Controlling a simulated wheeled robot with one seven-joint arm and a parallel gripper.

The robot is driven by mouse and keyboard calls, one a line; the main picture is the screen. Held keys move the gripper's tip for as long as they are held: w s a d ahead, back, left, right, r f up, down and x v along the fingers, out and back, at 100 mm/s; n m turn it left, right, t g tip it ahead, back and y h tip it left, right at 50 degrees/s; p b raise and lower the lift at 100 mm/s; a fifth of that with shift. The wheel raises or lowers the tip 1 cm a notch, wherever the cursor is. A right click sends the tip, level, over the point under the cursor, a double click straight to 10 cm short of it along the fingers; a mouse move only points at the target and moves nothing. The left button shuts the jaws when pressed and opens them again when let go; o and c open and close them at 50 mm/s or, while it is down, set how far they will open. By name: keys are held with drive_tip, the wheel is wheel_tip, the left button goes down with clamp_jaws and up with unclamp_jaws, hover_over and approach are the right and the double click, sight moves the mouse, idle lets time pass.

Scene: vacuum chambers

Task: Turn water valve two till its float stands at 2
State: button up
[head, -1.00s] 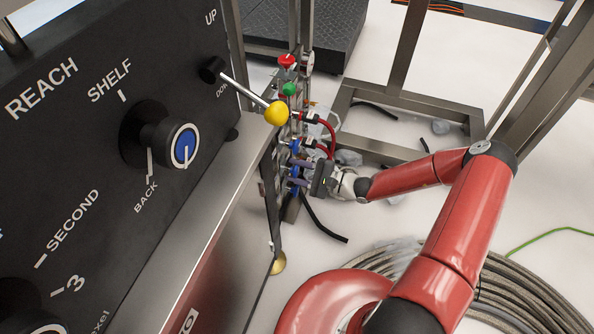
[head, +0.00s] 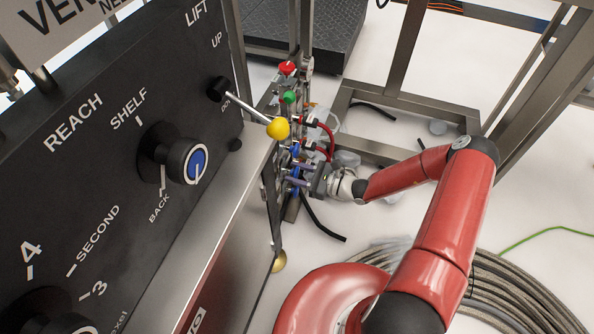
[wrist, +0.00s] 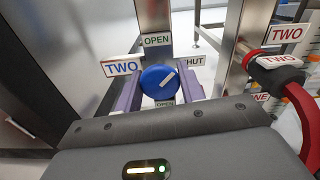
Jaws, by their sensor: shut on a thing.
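Water valve two shows in the wrist view as a round blue knob (wrist: 158,82) with a pale pointer line slanting to the upper right. Labels OPEN and SHUT stand around it, and a blue-lettered TWO plate (wrist: 122,66) is at its left. My gripper (wrist: 159,95) has its purple fingers on both sides of the knob and is shut on it. In the head view my gripper (head: 298,176) is at the valve rack, small and partly hiding the knob. The float and its scale cannot be made out in either view.
A black panel (head: 110,160) with knobs and a yellow-tipped lever (head: 278,128) stands left of the rack. Red hoses (head: 328,138) run close above my gripper. A coiled grey hose (head: 500,300) lies on the floor at right.

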drive_tip(key=m+p, duration=0.1)
drive_tip(key=m, duration=0.3)
drive_tip(key=shift+m, duration=2.3)
drive_tip(key=o, duration=1)
drive_tip(key=shift+d, duration=0.15)
drive_tip(key=v, duration=0.7)
drive_tip(key=shift+s+d, duration=0.15)
drive_tip(key=shift+d, duration=0.1)
drive_tip(key=shift+r, duration=0.1)
